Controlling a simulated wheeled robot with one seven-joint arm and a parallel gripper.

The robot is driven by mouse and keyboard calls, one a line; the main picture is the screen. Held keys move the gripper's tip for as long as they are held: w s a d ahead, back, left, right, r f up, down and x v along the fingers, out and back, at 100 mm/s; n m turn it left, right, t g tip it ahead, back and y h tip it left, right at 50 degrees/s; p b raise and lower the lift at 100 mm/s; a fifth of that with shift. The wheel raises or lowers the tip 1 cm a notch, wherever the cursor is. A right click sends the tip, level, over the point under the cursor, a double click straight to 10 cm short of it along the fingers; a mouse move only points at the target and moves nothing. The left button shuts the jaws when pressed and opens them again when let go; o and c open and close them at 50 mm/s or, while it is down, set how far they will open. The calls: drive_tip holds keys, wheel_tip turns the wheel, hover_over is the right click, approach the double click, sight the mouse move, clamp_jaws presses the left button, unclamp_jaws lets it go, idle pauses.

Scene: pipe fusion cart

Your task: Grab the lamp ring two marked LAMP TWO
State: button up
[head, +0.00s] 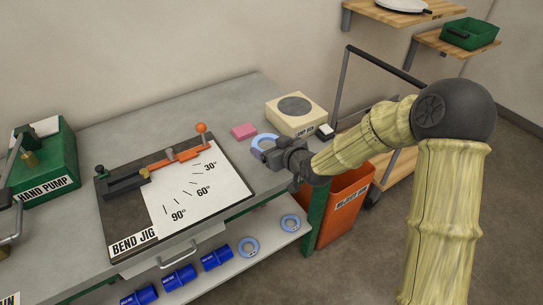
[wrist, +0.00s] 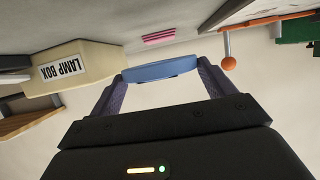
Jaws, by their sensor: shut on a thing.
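A blue ring (head: 263,138) is at my gripper, over the back right part of the workbench; it also shows in the wrist view (wrist: 160,71), seen edge-on between the two fingers. My gripper (head: 264,150) is shut on this ring, one finger at each side of it. No LAMP TWO marking can be read on it from here. I cannot tell whether the ring touches the bench top.
The LAMP BOX (head: 297,112) stands just behind and right of my gripper, with a pink block (head: 244,131) to the left. The BEND JIG (head: 125,205) with its orange-knobbed lever (head: 201,128) fills the bench's middle. An orange bin (head: 345,205) stands below my arm.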

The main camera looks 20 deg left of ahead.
wheel_tip(320, 180, up, 4)
drive_tip(key=shift+r, duration=0.15)
